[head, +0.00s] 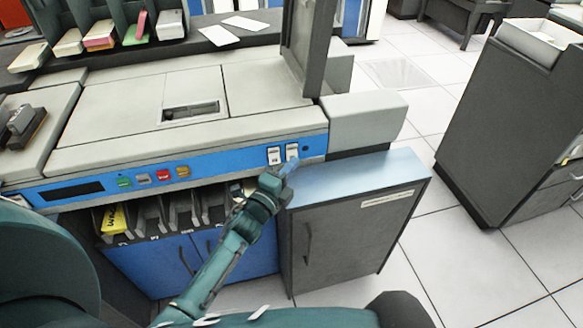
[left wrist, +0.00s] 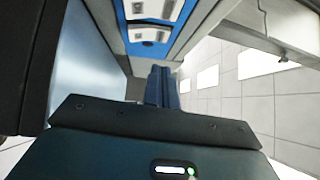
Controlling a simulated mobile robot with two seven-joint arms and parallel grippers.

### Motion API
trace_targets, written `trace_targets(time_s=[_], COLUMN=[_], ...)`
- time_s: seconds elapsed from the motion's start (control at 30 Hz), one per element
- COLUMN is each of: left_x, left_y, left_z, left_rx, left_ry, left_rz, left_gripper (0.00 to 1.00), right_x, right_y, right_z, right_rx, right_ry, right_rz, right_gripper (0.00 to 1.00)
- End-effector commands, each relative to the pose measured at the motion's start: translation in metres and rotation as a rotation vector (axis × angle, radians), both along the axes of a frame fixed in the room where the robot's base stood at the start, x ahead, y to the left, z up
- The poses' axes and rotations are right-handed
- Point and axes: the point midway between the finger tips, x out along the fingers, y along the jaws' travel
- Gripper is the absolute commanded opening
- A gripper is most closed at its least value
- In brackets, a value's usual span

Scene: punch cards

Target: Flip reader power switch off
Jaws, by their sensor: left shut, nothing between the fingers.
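The card reader's blue front panel (head: 228,165) carries two white switches side by side near its right end, a left one (head: 274,156) and a right one (head: 292,151). I cannot read their labels or tell which way they are set. My left gripper (head: 286,168) is shut and empty, with its tip just below the right switch. I cannot tell whether it touches the panel. In the left wrist view the shut blue fingers (left wrist: 161,88) point toward the panel, and two white switches (left wrist: 149,34) show beyond them at the top. My right gripper is not in view.
Coloured buttons (head: 163,175) and a dark display (head: 72,190) sit further left on the panel. A grey cabinet (head: 350,230) stands below the switches at right. Card bins (head: 150,214) are under the panel. Open tiled floor lies to the right, before another dark cabinet (head: 505,120).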

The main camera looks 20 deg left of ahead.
Motion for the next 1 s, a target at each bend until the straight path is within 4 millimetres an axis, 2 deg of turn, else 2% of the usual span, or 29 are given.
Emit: trace_targets(time_s=[0.07,0.1,0.3,0.5,0.67,1.0], left_x=[-0.005,-0.018,-0.062,-0.089,-0.097,-0.097], left_y=[0.003,0.005,0.013,0.019,0.020,0.020], left_z=[0.001,0.001,0.005,0.009,0.010,0.011], left_rx=[0.002,0.003,0.001,0.001,0.001,0.001], left_ry=[0.002,0.004,0.003,0.001,0.000,0.000], left_rz=[0.000,0.000,-0.001,-0.001,-0.001,-0.001], left_gripper=[0.00,0.00,0.00,0.00,0.00,0.00], right_x=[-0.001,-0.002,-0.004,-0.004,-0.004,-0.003], right_y=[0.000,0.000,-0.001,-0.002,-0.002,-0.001], right_z=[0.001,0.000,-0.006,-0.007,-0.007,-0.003], right_rx=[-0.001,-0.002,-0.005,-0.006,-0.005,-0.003], right_ry=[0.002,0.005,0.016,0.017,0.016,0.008], right_rz=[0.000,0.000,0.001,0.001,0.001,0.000], right_gripper=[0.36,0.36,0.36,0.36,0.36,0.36])
